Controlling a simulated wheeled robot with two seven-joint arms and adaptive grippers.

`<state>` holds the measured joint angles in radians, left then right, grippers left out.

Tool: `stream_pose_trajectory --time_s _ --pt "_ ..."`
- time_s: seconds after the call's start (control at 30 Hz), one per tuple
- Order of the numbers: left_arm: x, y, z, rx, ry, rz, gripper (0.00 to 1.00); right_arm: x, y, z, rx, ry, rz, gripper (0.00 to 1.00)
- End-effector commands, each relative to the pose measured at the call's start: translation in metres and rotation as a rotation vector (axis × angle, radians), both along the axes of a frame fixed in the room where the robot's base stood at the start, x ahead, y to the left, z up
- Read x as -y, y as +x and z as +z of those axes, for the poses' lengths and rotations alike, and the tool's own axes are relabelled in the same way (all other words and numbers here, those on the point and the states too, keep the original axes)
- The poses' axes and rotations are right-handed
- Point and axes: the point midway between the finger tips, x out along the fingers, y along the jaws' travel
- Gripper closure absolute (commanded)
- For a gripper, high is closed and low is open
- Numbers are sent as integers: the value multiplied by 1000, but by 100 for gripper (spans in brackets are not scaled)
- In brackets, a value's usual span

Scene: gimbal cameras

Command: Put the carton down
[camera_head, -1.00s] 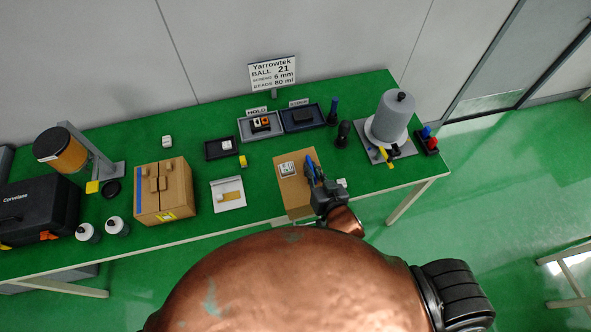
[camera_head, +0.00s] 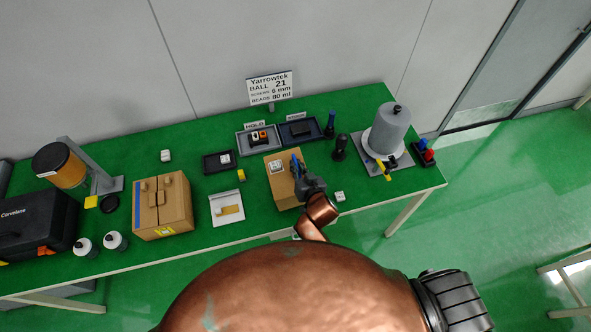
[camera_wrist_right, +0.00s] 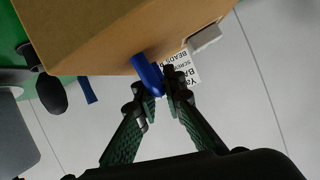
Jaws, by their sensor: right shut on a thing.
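The brown carton (camera_head: 281,190) is at the middle of the green table, near its front edge. It has a white label on top and a blue handle (camera_head: 296,164). My right gripper (camera_head: 302,174) is at the carton's right side, shut on the blue handle. In the right wrist view the gripper (camera_wrist_right: 160,90) closes around the blue handle, and the carton (camera_wrist_right: 110,35) fills the upper part. I cannot tell whether the carton's base touches the table. My left gripper is not in view.
Another brown box (camera_head: 162,207) and a white tray (camera_head: 227,207) stand to the left. Dark trays (camera_head: 302,141) are behind the carton.

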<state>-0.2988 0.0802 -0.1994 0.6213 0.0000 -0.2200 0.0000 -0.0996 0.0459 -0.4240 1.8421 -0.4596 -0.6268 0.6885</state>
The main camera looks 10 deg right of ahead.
Motion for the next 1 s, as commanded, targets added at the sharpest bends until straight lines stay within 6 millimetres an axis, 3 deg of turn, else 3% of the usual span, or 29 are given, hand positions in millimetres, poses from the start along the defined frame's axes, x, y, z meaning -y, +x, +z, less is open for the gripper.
stream_pose_trajectory --time_s 0.13,0.4,0.63,0.67,0.7,0.9,1.0 --pt "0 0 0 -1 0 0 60 -1 8 -4 7 1 1 100" --pt "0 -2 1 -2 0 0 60 -2 8 -35 4 1 2 100" --pt "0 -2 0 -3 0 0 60 -3 7 -41 -2 3 5 100" --pt "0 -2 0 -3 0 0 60 -3 5 -44 -10 1 3 90" --pt "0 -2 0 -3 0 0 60 -3 5 -45 -11 1 3 87" --pt "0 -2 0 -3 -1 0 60 -2 6 -42 -5 2 2 73" --pt "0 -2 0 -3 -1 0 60 -1 6 -41 -3 1 1 73"
